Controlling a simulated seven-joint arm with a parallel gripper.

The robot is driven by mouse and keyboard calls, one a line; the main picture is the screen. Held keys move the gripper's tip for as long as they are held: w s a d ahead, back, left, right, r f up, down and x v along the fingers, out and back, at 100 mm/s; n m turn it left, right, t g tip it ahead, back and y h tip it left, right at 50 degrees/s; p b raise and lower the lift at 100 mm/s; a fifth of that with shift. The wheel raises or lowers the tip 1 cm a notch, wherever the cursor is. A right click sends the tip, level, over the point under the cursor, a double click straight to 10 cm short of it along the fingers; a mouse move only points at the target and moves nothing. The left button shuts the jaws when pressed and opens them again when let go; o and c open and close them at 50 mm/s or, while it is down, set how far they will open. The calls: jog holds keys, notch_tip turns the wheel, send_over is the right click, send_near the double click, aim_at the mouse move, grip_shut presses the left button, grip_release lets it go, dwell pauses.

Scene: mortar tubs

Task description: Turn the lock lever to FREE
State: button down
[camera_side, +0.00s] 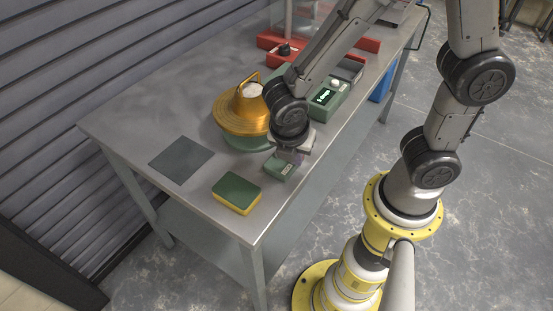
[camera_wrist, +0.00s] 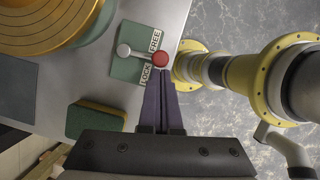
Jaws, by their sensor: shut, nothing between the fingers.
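The lock lever (camera_wrist: 140,55) sits on a green plate (camera_wrist: 123,70) marked FREE and LOCK in the wrist view. Its grey pivot is at left and its red knob (camera_wrist: 160,60) at right; the arm lies between the two labels. My gripper (camera_wrist: 161,78) is shut and empty, its fingertips right at the lower side of the knob in the picture. I cannot tell whether they touch it. In the side view my gripper (camera_side: 291,158) is low over the green plate (camera_side: 278,169) at the table's front edge and hides the lever.
A gold-coloured lidded tub (camera_side: 240,112) stands just left of the plate. A green and yellow sponge (camera_side: 236,193) and a dark square mat (camera_side: 181,159) lie nearer the table's left end.

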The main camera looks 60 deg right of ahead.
jog(key=shift+s+d+n+t, duration=0.25)
jog(key=shift+d+n, duration=0.25)
jog(key=shift+n, duration=0.3)
jog(key=shift+d, duration=0.35)
jog(key=shift+w+a, duration=0.4)
jog(key=shift+w, duration=0.35)
